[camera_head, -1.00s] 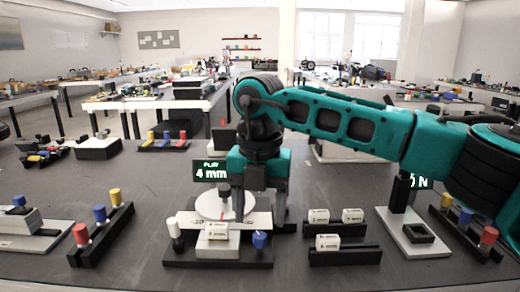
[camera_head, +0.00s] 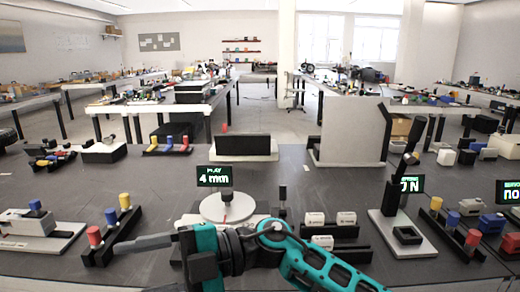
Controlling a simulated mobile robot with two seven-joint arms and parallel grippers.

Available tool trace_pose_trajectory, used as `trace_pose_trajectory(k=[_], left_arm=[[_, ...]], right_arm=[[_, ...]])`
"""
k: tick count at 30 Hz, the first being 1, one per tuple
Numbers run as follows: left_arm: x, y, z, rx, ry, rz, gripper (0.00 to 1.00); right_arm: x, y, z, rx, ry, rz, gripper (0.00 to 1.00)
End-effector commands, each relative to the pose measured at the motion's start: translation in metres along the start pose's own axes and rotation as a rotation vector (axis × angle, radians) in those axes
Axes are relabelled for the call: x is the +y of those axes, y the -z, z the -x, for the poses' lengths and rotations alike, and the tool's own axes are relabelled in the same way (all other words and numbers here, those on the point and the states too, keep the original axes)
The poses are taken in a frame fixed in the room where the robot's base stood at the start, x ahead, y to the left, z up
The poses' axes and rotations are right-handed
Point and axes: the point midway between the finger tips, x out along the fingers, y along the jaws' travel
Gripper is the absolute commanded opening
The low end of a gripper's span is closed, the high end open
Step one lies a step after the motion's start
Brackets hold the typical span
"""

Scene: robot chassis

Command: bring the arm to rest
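My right arm, teal and black, enters at the bottom right and lies low along the front of the picture. Its gripper (camera_head: 135,266) points left over the table's front. The two dark fingers are spread apart, with nothing seen between them; the lower one is partly cut off by the bottom edge. The gripper is in front of the stand with the red, blue and yellow pegs (camera_head: 109,217); I cannot tell whether they touch. My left gripper is not in view.
A rack with white blocks (camera_head: 330,220) and a lever device (camera_head: 404,235) stand to the right. The grey table's middle is mostly clear.

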Motion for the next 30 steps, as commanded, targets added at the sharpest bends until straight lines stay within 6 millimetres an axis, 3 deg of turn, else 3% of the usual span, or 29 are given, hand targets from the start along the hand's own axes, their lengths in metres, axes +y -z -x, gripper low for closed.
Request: trace_pose_trajectory(k=[2, 6, 11, 14, 17, 20, 24, 27, 30], left_arm=[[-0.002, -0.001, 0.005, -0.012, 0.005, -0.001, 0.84], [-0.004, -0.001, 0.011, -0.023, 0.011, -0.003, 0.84], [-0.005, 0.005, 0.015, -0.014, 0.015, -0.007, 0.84], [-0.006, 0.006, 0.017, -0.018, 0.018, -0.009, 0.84], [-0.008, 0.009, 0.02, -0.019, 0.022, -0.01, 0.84], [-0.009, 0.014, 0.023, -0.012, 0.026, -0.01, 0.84], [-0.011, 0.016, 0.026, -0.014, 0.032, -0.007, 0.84], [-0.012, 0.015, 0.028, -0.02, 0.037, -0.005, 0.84], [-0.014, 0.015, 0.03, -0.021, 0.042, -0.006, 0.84]], right_arm=[[0.014, 0.001, 0.009, -0.016, -0.214, -0.053, 0.63], [0.027, -0.011, 0.046, -0.115, -0.562, -0.153, 0.63], [0.01, -0.034, 0.108, -0.315, -0.9, -0.311, 0.63], [-0.022, -0.047, 0.152, -0.477, -1.069, -0.431, 0.63], [-0.068, -0.053, 0.195, -0.659, -1.2, -0.567, 0.63], [-0.127, -0.049, 0.232, -0.852, -1.29, -0.72, 0.63], [-0.216, -0.024, 0.271, -1.114, -1.344, -0.942, 0.63], [-0.267, 0.001, 0.286, -1.256, -1.341, -1.075, 0.63], [-0.301, 0.021, 0.294, -1.349, -1.326, -1.169, 0.63]])
